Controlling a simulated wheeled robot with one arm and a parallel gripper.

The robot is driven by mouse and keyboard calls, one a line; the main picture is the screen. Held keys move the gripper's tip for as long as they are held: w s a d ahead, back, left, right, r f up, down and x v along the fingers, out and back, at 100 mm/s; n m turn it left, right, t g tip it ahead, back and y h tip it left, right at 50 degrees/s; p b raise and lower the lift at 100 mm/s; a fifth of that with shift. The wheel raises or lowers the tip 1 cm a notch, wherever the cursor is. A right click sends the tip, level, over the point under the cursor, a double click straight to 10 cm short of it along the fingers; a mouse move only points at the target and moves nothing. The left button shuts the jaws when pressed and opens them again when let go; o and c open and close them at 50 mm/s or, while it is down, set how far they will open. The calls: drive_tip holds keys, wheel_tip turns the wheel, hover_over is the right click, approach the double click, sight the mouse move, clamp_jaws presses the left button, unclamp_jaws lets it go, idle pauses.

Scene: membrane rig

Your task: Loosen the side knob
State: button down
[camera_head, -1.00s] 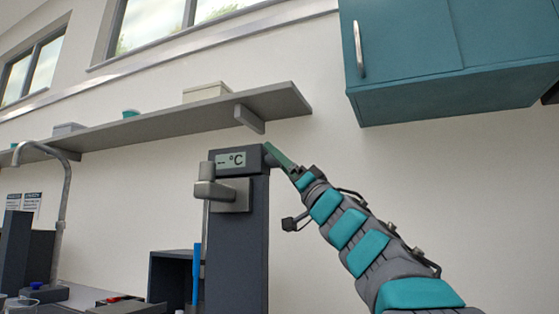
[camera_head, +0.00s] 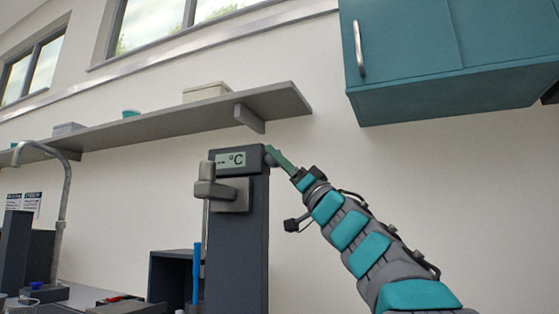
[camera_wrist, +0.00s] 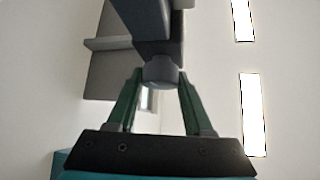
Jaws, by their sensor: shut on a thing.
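The side knob (camera_wrist: 160,72) is a grey, rounded piece on the side of the dark column (camera_head: 238,240). In the wrist view it sits between the two green fingers of my gripper (camera_wrist: 159,77), which is shut on it. In the head view my gripper (camera_head: 272,153) reaches the upper right side of the column from the lower right. The knob is mostly hidden there behind the fingertips. A small display (camera_head: 231,160) reading "-- °C" is on the column's front, with a grey clamp-like block (camera_head: 229,194) below it.
A grey wall shelf (camera_head: 150,120) runs behind and above the column. A teal cabinet (camera_head: 440,60) hangs at the upper right. A blue stick-like item (camera_head: 197,270) stands left of the column. A curved grey pipe (camera_head: 65,190) is at the far left.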

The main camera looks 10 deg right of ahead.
drive_tip(key=n+g+y, duration=0.1)
drive_tip(key=n, duration=0.1)
drive_tip(key=n+g+y, duration=0.1)
drive_tip(key=n+y, duration=0.1)
drive_tip(key=shift+w+d+g, duration=0.1)
drive_tip(key=shift+g, duration=0.2)
drive_tip(key=shift+n+y, duration=0.3)
drive_tip(key=shift+n, duration=0.3)
drive_tip(key=shift+g, duration=0.4)
drive_tip(key=shift+c, duration=1.4)
unclamp_jaws()
drive_tip(key=b+v, duration=0.1)
drive_tip(key=v, duration=0.6)
drive_tip(key=shift+s+f, duration=0.25)
drive_tip(key=shift+f, duration=0.1)
